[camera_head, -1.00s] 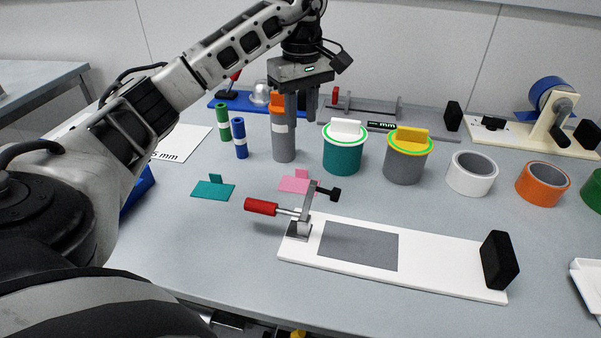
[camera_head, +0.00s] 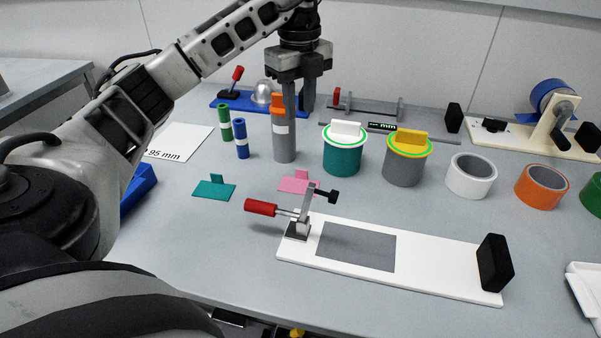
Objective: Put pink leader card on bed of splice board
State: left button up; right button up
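The pink leader card (camera_head: 295,183) lies flat on the table with a small upright tab, just behind the clamp end of the splice board. The splice board (camera_head: 440,278) is a white plate with a grey bed (camera_head: 357,247), which is bare. A clamp with a red handle (camera_head: 262,207) stands at its left end and a black block (camera_head: 494,263) at its right end. My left gripper (camera_head: 299,106) is open and points down, well above and behind the pink card. Nothing shows between its fingers. One finger overlaps the grey orange-topped cylinder (camera_head: 284,148) in the view. My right gripper is not in view.
A teal card (camera_head: 213,189) lies left of the pink one. Green and blue cylinders (camera_head: 241,138) stand behind it. Lidded teal (camera_head: 343,155) and grey (camera_head: 404,166) cans and several tape rolls (camera_head: 471,176) line the right. Table around the cards is clear.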

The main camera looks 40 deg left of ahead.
pick_arm(q)
jog(key=n, duration=0.7)
send_over(301, 170)
jog(key=shift+n, duration=0.4)
jog(key=f, duration=0.6)
jog(key=f+b, duration=0.1)
jog(key=f, duration=0.2)
jog(key=shift+s+a+f, duration=0.1)
jog(key=shift+s, duration=0.15)
jog(key=shift+w+f, duration=0.15)
jog(key=shift+f, duration=1.4)
jog(key=shift+w+f, duration=0.15)
jog(key=shift+f, duration=1.4)
grip_shut()
